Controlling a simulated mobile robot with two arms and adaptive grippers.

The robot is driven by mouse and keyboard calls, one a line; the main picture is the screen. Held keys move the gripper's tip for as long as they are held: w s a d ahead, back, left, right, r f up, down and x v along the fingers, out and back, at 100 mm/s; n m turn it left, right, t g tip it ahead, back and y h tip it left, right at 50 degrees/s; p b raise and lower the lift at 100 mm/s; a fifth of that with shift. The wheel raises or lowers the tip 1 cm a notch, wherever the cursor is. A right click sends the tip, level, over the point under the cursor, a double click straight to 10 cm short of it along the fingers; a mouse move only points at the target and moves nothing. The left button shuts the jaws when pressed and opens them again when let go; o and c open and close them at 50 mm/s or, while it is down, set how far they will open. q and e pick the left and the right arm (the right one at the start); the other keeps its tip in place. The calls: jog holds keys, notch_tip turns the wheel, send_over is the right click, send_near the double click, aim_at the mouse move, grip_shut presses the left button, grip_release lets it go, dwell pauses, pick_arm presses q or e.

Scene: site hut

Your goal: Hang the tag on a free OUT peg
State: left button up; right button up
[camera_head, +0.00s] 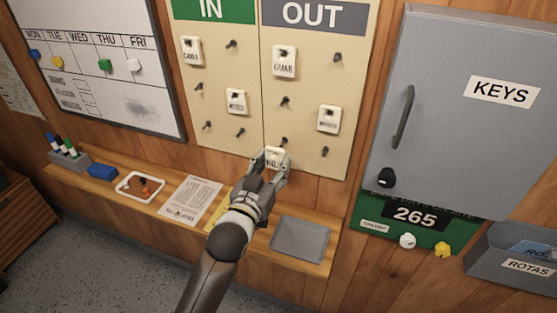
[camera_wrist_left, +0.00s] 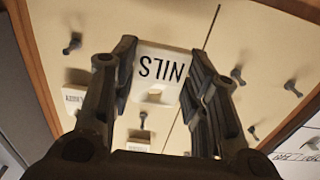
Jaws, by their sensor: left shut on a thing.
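My left gripper (camera_head: 272,170) is shut on a white tag (camera_head: 276,155) in front of the lower left part of the OUT column of the tag board (camera_head: 308,170). In the left wrist view the tag (camera_wrist_left: 160,72) reads NILS upside down, held between the two fingers by its sides. Free OUT pegs show at upper right (camera_head: 337,57), middle left (camera_head: 284,101), lower left (camera_head: 283,141) just above the held tag, and lower right (camera_head: 325,152). Two OUT pegs carry tags, an upper one (camera_head: 284,61) and a right one (camera_head: 328,119). My right gripper is out of view.
The IN column holds two tags (camera_head: 191,51) (camera_head: 236,101) and several bare pegs. Below runs a wooden shelf (camera_head: 150,205) with a white tray (camera_head: 140,197), a paper sheet and a grey tray (camera_head: 300,239). A grey key cabinet (camera_head: 450,120) juts out at right.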

pick_arm(q)
jog(key=shift+d, duration=0.35)
jog(key=shift+w+a+f+b, duration=0.2)
jog(key=shift+w+b, duration=0.2)
jog(key=shift+b, duration=0.2)
jog(key=shift+w+d+f, duration=0.1)
jog(key=shift+w, duration=0.2)
jog(key=shift+w+d+b, duration=0.15)
jog(key=shift+w+b, duration=0.1)
jog(key=shift+b, duration=0.05)
jog(key=shift+x, duration=0.75)
jog(key=shift+w+d, duration=0.25)
jog(key=shift+w, duration=0.4)
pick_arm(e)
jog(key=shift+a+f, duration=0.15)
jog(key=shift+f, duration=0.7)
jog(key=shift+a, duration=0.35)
